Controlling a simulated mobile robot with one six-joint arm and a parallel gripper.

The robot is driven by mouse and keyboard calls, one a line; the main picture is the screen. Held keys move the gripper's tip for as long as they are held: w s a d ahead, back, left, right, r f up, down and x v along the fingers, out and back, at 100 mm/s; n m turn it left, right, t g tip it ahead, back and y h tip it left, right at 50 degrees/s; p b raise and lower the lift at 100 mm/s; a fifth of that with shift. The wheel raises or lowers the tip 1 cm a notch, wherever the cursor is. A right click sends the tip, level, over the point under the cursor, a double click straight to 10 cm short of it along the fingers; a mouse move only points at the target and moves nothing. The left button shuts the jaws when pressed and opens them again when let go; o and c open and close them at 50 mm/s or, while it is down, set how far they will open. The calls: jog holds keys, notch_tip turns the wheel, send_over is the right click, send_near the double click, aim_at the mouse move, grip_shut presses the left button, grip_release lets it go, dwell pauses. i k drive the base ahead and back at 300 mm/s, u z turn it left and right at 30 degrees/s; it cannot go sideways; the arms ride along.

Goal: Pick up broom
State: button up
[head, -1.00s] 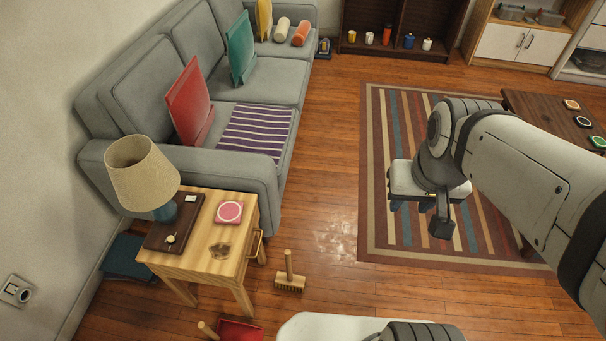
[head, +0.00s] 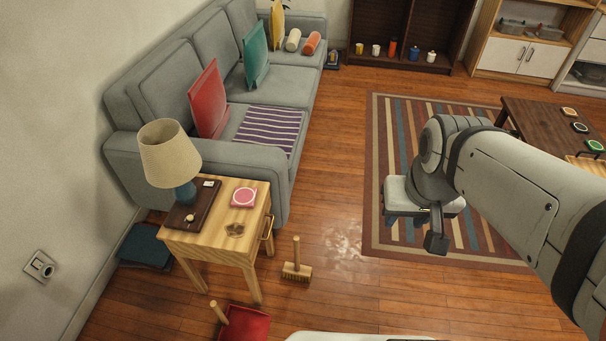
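The broom (head: 297,272) is a small hand brush with pale bristles and a wooden handle standing upright. It is on the wood floor just right of the side table. My gripper (head: 416,230) hangs above the striped rug's left part, to the right of the broom and well apart from it. Its two dark fingers are spread, with nothing seen between them. My arm hides part of the rug.
A red dustpan (head: 246,324) with a wooden handle lies on the floor in front of the wooden side table (head: 218,240). The grey sofa (head: 277,190) stands behind. Floor between broom and rug (head: 376,225) is clear. A dark low table (head: 535,118) is at right.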

aim_at(294, 270)
jog(key=u, duration=0.05)
jog(key=i, duration=0.9)
jog(key=z, duration=0.05)
